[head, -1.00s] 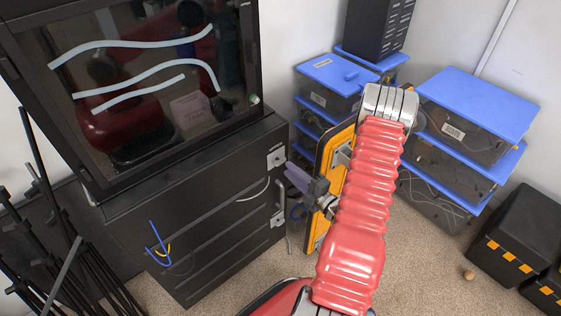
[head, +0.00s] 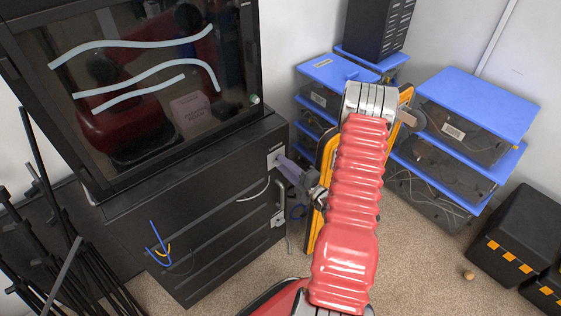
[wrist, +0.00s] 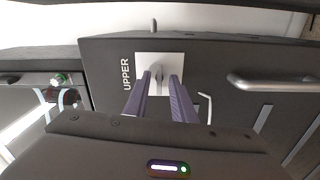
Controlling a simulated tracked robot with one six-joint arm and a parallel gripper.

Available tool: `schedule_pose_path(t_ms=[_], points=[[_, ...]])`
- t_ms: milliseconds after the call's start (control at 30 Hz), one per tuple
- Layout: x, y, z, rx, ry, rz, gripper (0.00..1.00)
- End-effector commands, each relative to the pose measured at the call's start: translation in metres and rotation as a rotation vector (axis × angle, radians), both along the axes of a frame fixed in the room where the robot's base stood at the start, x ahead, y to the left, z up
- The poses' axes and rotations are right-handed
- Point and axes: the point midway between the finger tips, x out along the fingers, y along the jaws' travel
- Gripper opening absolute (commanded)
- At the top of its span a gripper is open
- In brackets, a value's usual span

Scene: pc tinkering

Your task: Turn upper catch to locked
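The upper catch (wrist: 157,70) is a small light grey piece on a white plate (wrist: 172,59) marked "UPPER" in the wrist view. The plate also shows in the head view (head: 271,158), at the right edge of the black cabinet's front. My gripper (wrist: 160,76) has two purple fingers, with the tips at the plate, one on each side of the catch. The fingers are apart, with a gap visible at the right finger. Whether either finger touches the catch is unclear. In the head view my gripper (head: 281,163) partly hides the catch.
The black cabinet (head: 215,215) has a lower catch plate (head: 278,218) and a metal handle (wrist: 272,84). A glass-fronted case (head: 150,140) stands on top. Blue-lidded bins (head: 475,100) stand behind my arm on the right. Black rods (head: 60,240) lean at the left.

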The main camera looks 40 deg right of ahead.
Motion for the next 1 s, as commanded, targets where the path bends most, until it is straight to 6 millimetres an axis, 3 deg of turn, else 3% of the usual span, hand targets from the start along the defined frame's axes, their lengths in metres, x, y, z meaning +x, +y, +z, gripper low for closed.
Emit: schedule_pose_path(t_ms=[433,767,1000], points=[[-0.024,-0.001,0.000,0.000,0.000,-0.002,0.23],[-0.026,-0.001,0.000,-0.002,0.000,0.000,0.23],[-0.026,-0.001,0.000,-0.196,-0.005,0.000,0.23]])
